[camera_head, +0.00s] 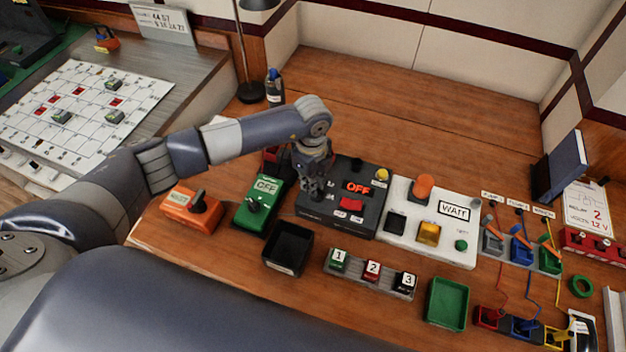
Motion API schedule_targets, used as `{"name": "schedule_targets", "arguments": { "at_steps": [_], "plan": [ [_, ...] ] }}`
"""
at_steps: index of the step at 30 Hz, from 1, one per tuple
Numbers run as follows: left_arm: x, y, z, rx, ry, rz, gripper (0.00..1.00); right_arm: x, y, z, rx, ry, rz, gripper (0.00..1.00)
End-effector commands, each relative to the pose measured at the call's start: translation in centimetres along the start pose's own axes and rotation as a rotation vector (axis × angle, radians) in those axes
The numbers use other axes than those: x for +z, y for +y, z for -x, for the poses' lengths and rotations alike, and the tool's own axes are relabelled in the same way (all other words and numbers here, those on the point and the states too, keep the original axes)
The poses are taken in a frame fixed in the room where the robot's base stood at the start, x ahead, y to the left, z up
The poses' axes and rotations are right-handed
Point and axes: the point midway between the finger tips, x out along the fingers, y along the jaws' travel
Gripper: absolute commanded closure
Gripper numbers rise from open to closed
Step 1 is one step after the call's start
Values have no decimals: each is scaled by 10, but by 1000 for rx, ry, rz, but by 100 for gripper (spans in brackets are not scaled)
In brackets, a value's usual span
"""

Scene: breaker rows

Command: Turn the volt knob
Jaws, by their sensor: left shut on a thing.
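A black control box (335,222) with a red lit OFF display (358,187) and a red switch (351,204) sits on the wooden bench. My left gripper (312,192) points down at the left part of this box. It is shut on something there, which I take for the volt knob. The knob itself is hidden by the fingers, and how far it is turned cannot be seen. My right gripper is not in view.
Left of the box stand a green box (262,201) and an orange box (187,212), each with a dark knob. A white panel marked WAIT (453,209) stands to its right. A black tray (288,247) and numbered blocks (371,270) lie in front. The bench behind is mostly clear.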

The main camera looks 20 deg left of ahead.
Motion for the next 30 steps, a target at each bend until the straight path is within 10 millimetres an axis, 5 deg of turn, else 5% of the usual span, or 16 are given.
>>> {"name": "schedule_targets", "arguments": {
  "at_steps": [21,22,24,30],
  "plan": [
    [2,-1,2,-6,-3,75,100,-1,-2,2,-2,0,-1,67],
    [2,-1,2,-6,-3,75,83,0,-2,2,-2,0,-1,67],
    [2,-1,2,-6,-2,74,69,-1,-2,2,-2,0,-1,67],
    [1,0,1,-3,-1,72,69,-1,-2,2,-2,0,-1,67]
  ]
}}
